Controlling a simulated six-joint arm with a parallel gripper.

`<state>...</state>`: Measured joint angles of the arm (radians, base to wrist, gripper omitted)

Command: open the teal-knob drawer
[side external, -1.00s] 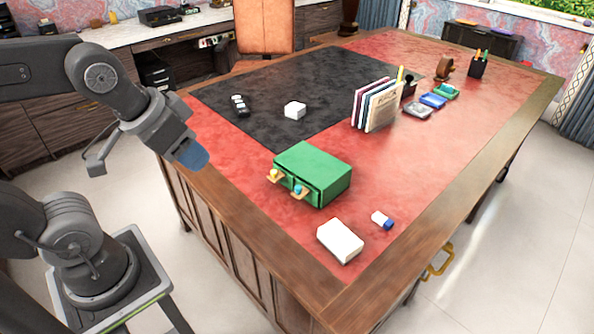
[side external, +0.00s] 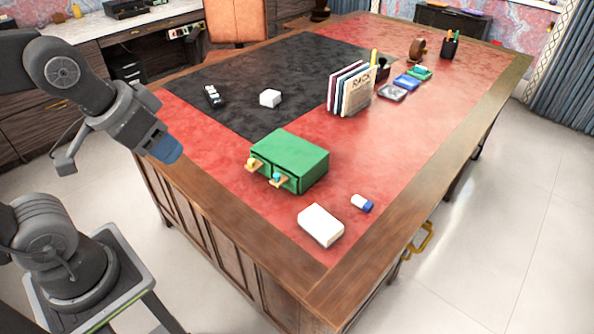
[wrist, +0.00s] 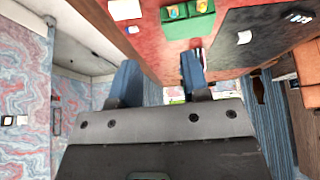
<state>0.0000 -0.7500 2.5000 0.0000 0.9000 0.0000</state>
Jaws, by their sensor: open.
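The green drawer box (side external: 292,155) sits on the red leather near the desk's front edge. It has two small drawers side by side at its front. The right one bears the teal knob (side external: 276,177), the left one a yellow knob (side external: 252,162). In the wrist view the box (wrist: 187,24) shows at the top, with the teal knob (wrist: 201,5) and the yellow knob (wrist: 174,11) at the picture's upper edge. My gripper (side external: 170,152) is open and empty, left of the box and well apart from it. Its two blue fingers show spread in the wrist view (wrist: 158,78).
A white block (side external: 320,225) and a blue-and-white eraser (side external: 362,203) lie right of the box. A white cube (side external: 270,98) and a black item (side external: 213,96) lie on the dark mat. Upright books (side external: 350,89) stand behind. The leather between box and front edge is clear.

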